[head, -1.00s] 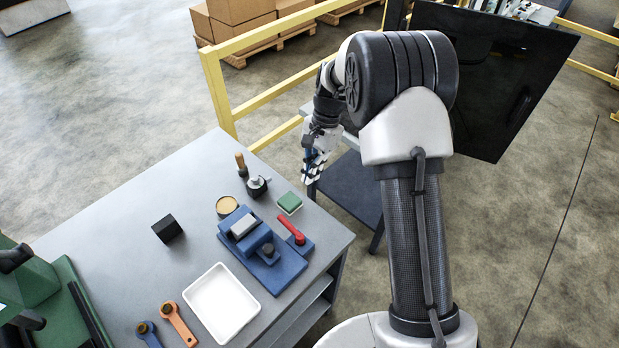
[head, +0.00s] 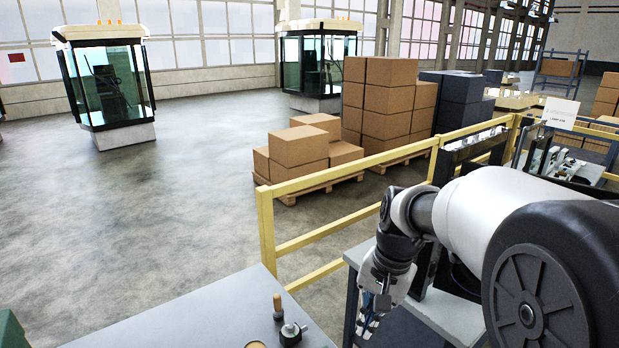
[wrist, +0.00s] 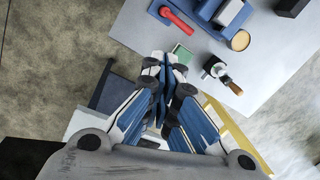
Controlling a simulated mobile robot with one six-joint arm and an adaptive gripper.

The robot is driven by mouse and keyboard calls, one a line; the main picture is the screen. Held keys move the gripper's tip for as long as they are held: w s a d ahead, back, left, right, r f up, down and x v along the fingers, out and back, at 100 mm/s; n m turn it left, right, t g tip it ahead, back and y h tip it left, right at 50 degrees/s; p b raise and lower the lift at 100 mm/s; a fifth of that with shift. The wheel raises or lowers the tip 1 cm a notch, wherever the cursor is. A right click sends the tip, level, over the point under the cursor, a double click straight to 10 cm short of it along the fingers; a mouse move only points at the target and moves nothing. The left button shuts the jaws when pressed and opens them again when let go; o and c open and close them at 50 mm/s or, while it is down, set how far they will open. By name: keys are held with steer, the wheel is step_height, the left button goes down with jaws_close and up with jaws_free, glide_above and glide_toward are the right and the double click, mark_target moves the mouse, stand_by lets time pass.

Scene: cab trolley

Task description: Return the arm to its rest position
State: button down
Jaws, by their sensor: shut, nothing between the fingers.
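My gripper (head: 368,318) hangs at the end of my bent arm in the head view, pointing down, just right of the grey workbench (head: 215,312). In the wrist view my gripper (wrist: 165,62) has its fingers together with nothing between them. The bench top (wrist: 275,60) shows beyond the fingertips. My gripper looks clear of the bench and of the things on it, though its exact height is hard to tell.
A metal tool with a wooden handle (wrist: 217,69), a tan round tin (wrist: 240,40), a green block (wrist: 181,53), a red lever (wrist: 178,20) and a blue fixture (wrist: 218,12) are on the bench. A yellow rail (head: 330,210) runs behind. Stacked cartons (head: 300,147) stand beyond it.

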steer(key=s+d+r+n+t+b, duration=0.1)
steer(key=s+n+t, duration=0.1)
steer(key=s, duration=0.8)
steer(key=s+d+r+n+t+h+b, duration=0.1)
steer(key=s+n, duration=0.3)
steer(key=s, duration=0.7)
steer(key=shift+s+d+r+n+t+h+b, duration=0.2)
steer(key=shift+s+n+t+h+b, duration=0.1)
steer(key=shift+t+b, duration=0.4)
